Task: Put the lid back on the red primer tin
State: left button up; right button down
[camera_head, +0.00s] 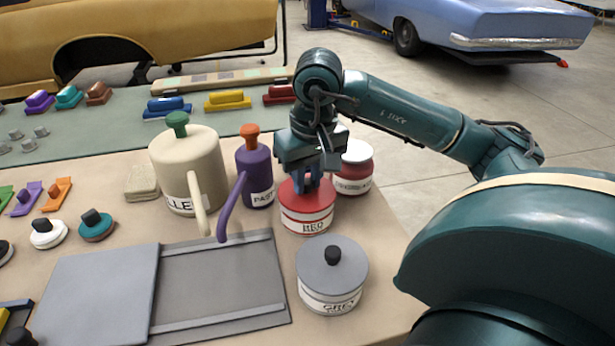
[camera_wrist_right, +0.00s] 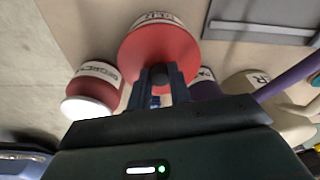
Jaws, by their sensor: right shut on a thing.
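The red primer tin (camera_head: 306,226), with a white label, stands on the tan bench top just behind the grey tin. Its red lid (camera_head: 291,197) is over the tin's mouth and looks level; I cannot tell whether it is fully seated. My right gripper (camera_head: 310,183) points down from above and is shut on the lid's dark knob. In the right wrist view the knob (camera_wrist_right: 158,72) sits between the two fingers, with the red lid (camera_wrist_right: 185,48) filling the space around it and the tin's label beyond. My left gripper is not in view.
A grey tin (camera_head: 331,275) stands in front, a red tin with a white lid (camera_head: 354,174) behind right. A purple can (camera_head: 254,170) and cream can (camera_head: 187,160) stand left, spouts toward the front. A grey tray (camera_head: 222,285) lies front left.

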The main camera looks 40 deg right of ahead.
jog(key=c, duration=1.2)
grip_release()
jog(key=shift+o, duration=0.5)
jog(key=o, duration=0.4)
jog(key=shift+r, duration=0.1)
jog(key=shift+r+p, duration=2.55)
jog(key=shift+r, duration=0.9)
